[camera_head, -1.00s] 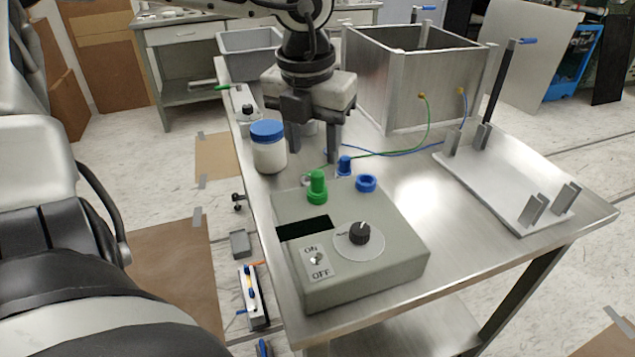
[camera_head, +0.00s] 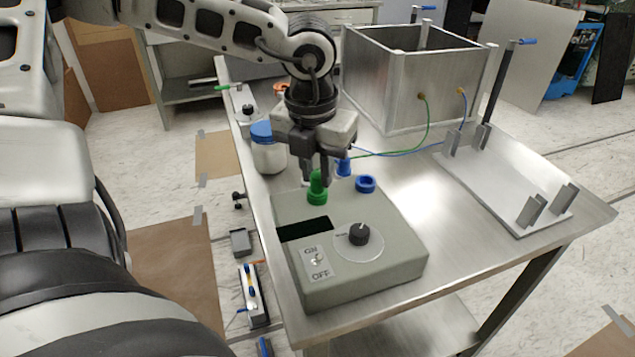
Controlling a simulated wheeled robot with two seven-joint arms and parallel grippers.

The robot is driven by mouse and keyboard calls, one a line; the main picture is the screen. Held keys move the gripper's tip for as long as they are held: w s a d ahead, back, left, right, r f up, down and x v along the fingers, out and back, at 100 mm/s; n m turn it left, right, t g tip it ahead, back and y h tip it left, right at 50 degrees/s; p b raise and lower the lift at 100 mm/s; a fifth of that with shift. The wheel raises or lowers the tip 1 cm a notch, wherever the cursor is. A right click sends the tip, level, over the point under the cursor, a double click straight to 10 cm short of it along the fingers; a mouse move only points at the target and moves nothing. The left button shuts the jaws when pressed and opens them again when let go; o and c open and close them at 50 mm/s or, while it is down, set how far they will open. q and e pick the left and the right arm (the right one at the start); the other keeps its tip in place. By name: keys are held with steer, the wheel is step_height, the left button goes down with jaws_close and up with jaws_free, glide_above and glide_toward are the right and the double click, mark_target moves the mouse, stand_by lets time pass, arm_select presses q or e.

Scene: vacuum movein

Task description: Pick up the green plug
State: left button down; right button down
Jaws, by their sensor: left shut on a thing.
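The green plug (camera_head: 317,196) stands upright at the back left of the top of the grey control box (camera_head: 385,266). My left gripper (camera_head: 318,177) points down from above, with its fingers shut on the upper part of the green plug. The fingers hide part of the plug's top. The plug's lower ring still appears to be at the box top. My right gripper is not in view.
A blue ring (camera_head: 366,184) and a blue plug (camera_head: 344,167) are close right of the gripper. A white jar with a blue lid (camera_head: 268,152) is on the left. A metal tank (camera_head: 400,85) and a white tray (camera_head: 500,180) stand behind and right on the metal table (camera_head: 465,275).

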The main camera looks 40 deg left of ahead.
mark_target(317, 173)
arm_select(q)
steer(key=shift+r, duration=0.1)
step_height(317, 173, up, 10)
stand_by(0.4)
steer(key=shift+b, duration=0.45)
steer(key=shift+w, duration=0.1)
steer(key=w+a+p, duration=0.2)
steer(key=w+a, duration=0.4)
steer(key=a, duration=0.2)
steer(key=shift+w, duration=0.2)
stand_by(1.1)
steer(key=shift+a, duration=0.1)
